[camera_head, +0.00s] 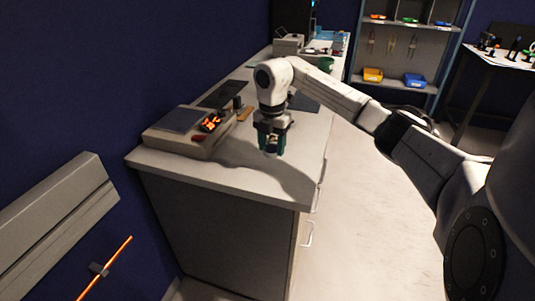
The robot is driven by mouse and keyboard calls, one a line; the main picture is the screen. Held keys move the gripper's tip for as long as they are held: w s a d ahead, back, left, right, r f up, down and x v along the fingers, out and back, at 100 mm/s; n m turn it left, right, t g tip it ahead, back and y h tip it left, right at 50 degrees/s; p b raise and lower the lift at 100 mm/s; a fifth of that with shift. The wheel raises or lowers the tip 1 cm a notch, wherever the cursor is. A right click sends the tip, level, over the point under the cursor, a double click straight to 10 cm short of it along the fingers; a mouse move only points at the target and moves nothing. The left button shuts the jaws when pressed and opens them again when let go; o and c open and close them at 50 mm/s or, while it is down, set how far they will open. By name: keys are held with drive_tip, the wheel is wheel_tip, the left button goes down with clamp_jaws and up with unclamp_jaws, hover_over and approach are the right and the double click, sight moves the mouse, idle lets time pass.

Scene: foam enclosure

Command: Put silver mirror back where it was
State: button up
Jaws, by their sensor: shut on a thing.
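My gripper (271,143) points straight down over the near part of the light countertop (240,167). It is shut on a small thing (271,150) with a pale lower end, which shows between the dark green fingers. The thing is mostly hidden by the fingers, so I cannot tell whether it is the silver mirror. I cannot tell whether its lower end touches the counter. No other silver mirror can be made out.
Farther back are a green cup (326,64) and shelves with a yellow bin (373,75) and a blue bin (414,80). The counter's front corner is clear.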

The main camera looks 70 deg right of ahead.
sight(267, 164)
drive_tip(key=shift+w+d+f, duration=0.1)
drive_tip(key=shift+w+f, duration=0.3)
drive_tip(key=shift+f, duration=0.2)
drive_tip(key=shift+w+d+f, duration=0.1)
drive_tip(key=shift+w+f, duration=0.3)
drive_tip(key=shift+f, duration=0.15)
drive_tip(key=shift+f+p, duration=0.4)
drive_tip(key=shift+f, duration=0.9)
drive_tip(key=shift+f, duration=0.2)
drive_tip(key=o, duration=1.1)
drive_tip(key=shift+c, duration=0.2)
